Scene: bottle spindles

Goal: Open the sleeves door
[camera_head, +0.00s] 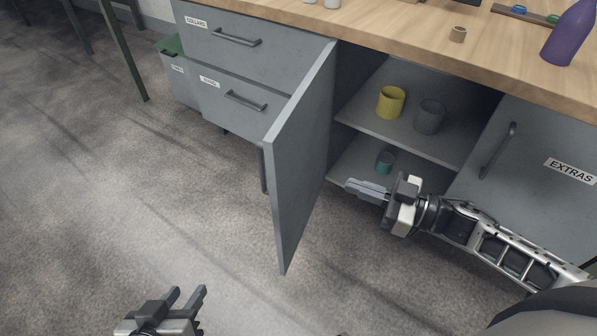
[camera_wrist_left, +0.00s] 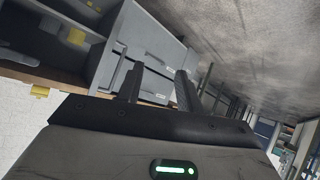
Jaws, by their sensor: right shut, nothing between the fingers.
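A grey cabinet door (camera_head: 303,155) stands swung wide open, its edge towards me. Its handle (camera_head: 263,170) shows on the far left side, and no label on it is visible. My right gripper (camera_head: 352,188) is shut and empty. It is at the front of the open compartment, to the right of the door and apart from it. My left gripper (camera_head: 188,292) is open and empty, low over the floor at the bottom left. Its two separated fingers also show in the left wrist view (camera_wrist_left: 158,82).
Inside the cupboard, a yellow cup (camera_head: 391,102) and a grey cup (camera_head: 429,117) stand on the upper shelf (camera_head: 400,137). A teal cup (camera_head: 385,161) is below. The EXTRAS door (camera_head: 530,165) is shut at right. Drawers (camera_head: 240,75) are shut at left. Floor left of the door is clear.

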